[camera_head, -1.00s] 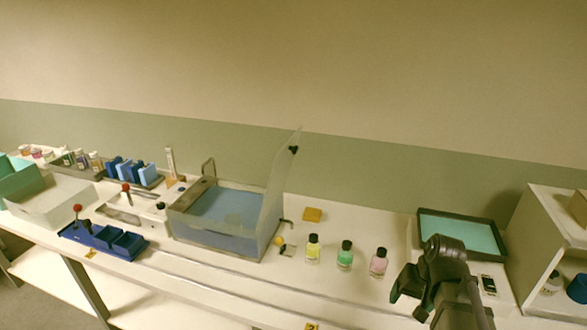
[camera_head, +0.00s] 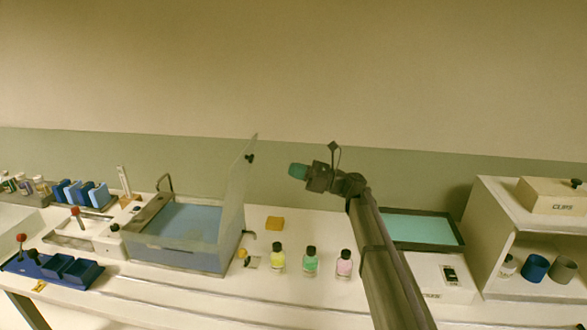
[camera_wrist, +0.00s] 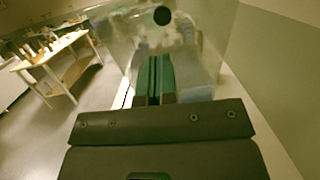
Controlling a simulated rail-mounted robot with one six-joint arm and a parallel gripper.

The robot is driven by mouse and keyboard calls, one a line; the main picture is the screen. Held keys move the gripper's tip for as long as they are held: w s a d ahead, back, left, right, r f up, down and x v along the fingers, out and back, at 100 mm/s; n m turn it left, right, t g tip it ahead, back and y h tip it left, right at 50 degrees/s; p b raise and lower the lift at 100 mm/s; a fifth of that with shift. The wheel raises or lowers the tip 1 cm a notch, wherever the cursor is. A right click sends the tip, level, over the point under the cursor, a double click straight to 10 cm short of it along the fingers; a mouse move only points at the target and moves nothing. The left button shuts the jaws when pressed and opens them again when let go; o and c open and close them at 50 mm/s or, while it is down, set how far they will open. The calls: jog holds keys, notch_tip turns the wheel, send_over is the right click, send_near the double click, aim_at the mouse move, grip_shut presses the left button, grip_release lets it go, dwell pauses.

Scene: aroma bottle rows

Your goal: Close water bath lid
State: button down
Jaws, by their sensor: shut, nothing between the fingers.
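The water bath (camera_head: 185,254) stands left of centre on the bench, with blue water inside. Its clear lid (camera_head: 236,195) stands open, nearly upright and hinged on the bath's right side. A dark round knob (camera_head: 250,158) sits near the lid's top edge. My gripper (camera_head: 296,171) is raised right of the lid, pointing left, its teal fingers closed and empty, apart from the knob. In the wrist view the shut fingers (camera_wrist: 154,78) point at the clear lid (camera_wrist: 120,45), and its knob (camera_wrist: 162,16) shows above them.
Yellow (camera_head: 278,258), green (camera_head: 311,262) and pink (camera_head: 344,264) bottles stand in a row right of the bath. An orange block (camera_head: 275,223) lies behind them. A teal-lined tray (camera_head: 462,241) and a white shelf (camera_head: 480,215) stand at the right.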

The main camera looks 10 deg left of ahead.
aim_at(253, 158)
jog(key=p+x, duration=0.2)
jog(key=x, duration=0.8)
jog(key=shift+a, duration=0.35)
jog(key=shift+r, duration=0.1)
